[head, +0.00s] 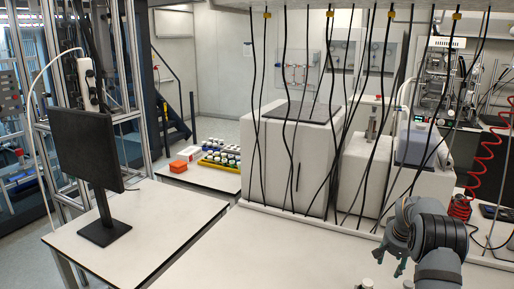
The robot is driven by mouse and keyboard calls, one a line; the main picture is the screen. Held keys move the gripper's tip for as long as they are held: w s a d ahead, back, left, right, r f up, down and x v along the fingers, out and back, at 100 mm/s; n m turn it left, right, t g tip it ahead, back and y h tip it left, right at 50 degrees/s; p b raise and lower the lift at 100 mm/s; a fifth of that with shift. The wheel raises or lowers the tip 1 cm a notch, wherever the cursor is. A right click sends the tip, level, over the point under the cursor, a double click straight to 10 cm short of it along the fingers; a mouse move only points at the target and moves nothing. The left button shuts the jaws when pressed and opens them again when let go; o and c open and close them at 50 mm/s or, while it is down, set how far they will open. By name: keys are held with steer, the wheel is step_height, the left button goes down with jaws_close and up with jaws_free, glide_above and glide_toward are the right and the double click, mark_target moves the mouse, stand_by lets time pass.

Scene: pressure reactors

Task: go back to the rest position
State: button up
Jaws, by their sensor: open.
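My arm shows at the lower right of the head view, over the white bench (285,255). My gripper (390,259) hangs at the left end of the arm, with its fingers pointing down and left. It is open and I see nothing between its fingers. Part of it is hidden by my own wrist links. Two small light pieces (366,284) stand on the bench at the bottom edge, below the gripper; they are too small and cut off to identify.
Several black cables (285,95) hang in front of large white box units (290,155) behind the bench. A coiled red hose (488,150) hangs at the right. A black monitor (87,150) stands on the left table. The bench left of my gripper is clear.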

steer(key=d+r, duration=0.3)
steer(key=d, duration=0.2)
steer(key=s+a+f+n, duration=0.1)
steer(key=s+a+f, duration=0.15)
steer(key=a, duration=0.45)
steer(key=s+a+f, duration=0.1)
steer(key=s+a, duration=0.2)
steer(key=a, duration=0.4)
steer(key=s+a+f+n, duration=0.1)
steer(key=s+a, duration=0.2)
steer(key=a, duration=0.3)
steer(key=s+a+f+n+y, duration=0.2)
steer(key=s+a+f+n, duration=0.1)
steer(key=s+a, duration=0.9)
steer(key=shift+s+a+f, duration=0.25)
steer(key=shift+s+f, duration=0.3)
steer(key=shift+s, duration=1.3)
